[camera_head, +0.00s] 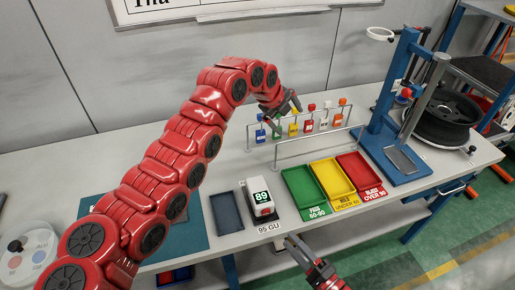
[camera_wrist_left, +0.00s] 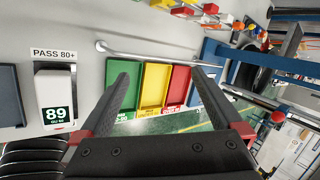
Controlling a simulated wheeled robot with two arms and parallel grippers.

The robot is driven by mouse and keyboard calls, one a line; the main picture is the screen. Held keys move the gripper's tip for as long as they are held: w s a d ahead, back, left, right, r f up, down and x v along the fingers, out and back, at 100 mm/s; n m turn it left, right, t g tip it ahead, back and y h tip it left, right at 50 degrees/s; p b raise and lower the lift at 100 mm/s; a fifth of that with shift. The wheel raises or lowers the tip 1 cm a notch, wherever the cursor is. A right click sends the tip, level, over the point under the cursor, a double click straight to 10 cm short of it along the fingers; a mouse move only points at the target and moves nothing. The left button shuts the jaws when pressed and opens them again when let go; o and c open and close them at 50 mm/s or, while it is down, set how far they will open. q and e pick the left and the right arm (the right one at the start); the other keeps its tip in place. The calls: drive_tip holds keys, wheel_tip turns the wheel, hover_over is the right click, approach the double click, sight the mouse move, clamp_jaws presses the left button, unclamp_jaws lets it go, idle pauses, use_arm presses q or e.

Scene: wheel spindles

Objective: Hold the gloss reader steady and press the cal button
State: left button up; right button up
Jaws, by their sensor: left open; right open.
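The gloss reader (camera_head: 262,199) is a small white box with a dark green display reading 89. It stands on the bench just right of the dark tray and also shows at the left of the left wrist view (camera_wrist_left: 54,95). I cannot make out the cal button for certain. My left gripper (camera_head: 287,106) is open and empty above the rear of the bench near the coloured tags, behind and apart from the reader. Its spread fingers also show in the wrist view (camera_wrist_left: 160,75). My right gripper (camera_head: 303,249) is open at the bench's front edge, right of the reader, not touching it.
Green (camera_head: 303,192), yellow (camera_head: 333,182) and red (camera_head: 360,174) trays lie right of the reader. A dark tray (camera_head: 228,212) lies left. Coloured tags (camera_head: 309,118) stand behind a metal rail. A blue stand (camera_head: 383,120) and black wheel (camera_head: 445,115) stand at the right.

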sight(257, 186)
use_arm(q)
drive_tip(key=s+a+f+m+g+y, duration=0.2)
drive_tip(key=s+a+m+g+y, duration=0.25)
drive_tip(key=s+a, duration=0.6)
drive_tip(key=shift+n, duration=0.25)
drive_tip(key=f, duration=0.5)
drive_tip(key=d+f, duration=0.1)
drive_tip(key=f, duration=0.5)
drive_tip(key=s+d+f, duration=0.1)
drive_tip(key=f, duration=0.4)
drive_tip(key=shift+f, duration=0.35)
clamp_jaws()
use_arm(e)
clamp_jaws()
idle(0.4)
